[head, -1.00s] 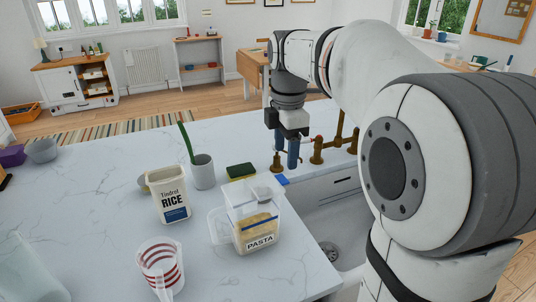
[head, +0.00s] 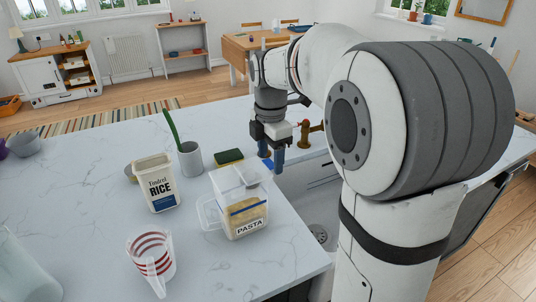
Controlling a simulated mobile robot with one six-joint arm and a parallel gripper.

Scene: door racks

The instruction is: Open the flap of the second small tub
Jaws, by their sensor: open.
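Two small tubs stand on the marble counter (head: 85,190). The white rice tub (head: 158,184) is at the left, upright, and its top is partly in view. The clear pasta tub (head: 246,212) is nearer and to the right, with yellowish pasta inside and a see-through upper part. A clear piece (head: 209,214) shows at its left side; I cannot tell whether it is a flap. My gripper (head: 271,163) points down, open and empty, behind and right of the pasta tub by the sink edge. It looks apart from both tubs.
A grey cup (head: 190,160) with a green-handled item stands behind the tubs, beside a green and yellow sponge (head: 229,157). A red-striped measuring jug (head: 151,259) is in front. The sink (head: 320,215) and brass tap (head: 311,135) lie right. The left counter is mostly clear.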

